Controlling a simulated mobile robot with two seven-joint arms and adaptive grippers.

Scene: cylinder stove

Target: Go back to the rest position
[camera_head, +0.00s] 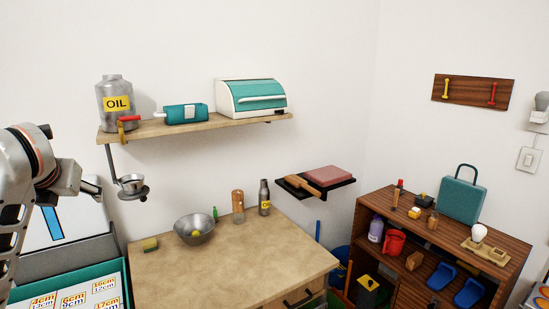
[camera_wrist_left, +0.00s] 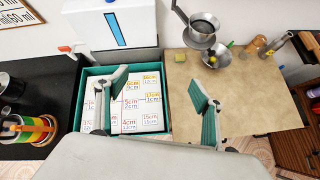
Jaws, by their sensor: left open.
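My left arm comes in from the left edge of the head view, raised in front of the white wall. Its gripper (camera_head: 92,187) is at the left, in front of and below the wooden shelf (camera_head: 200,124). In the left wrist view the two teal-padded fingers of this gripper (camera_wrist_left: 156,84) are spread wide with nothing between them. Below them is a teal-rimmed tray (camera_wrist_left: 76,100) with number cards. My right gripper is in neither view.
A wooden table (camera_head: 230,265) holds a metal bowl (camera_head: 194,228), a sponge (camera_head: 150,245) and bottles. A small metal cup (camera_head: 131,184) on a bracket is close right of the left gripper. An oil can (camera_head: 115,104) stands on the shelf. A brown cabinet (camera_head: 450,240) stands at right.

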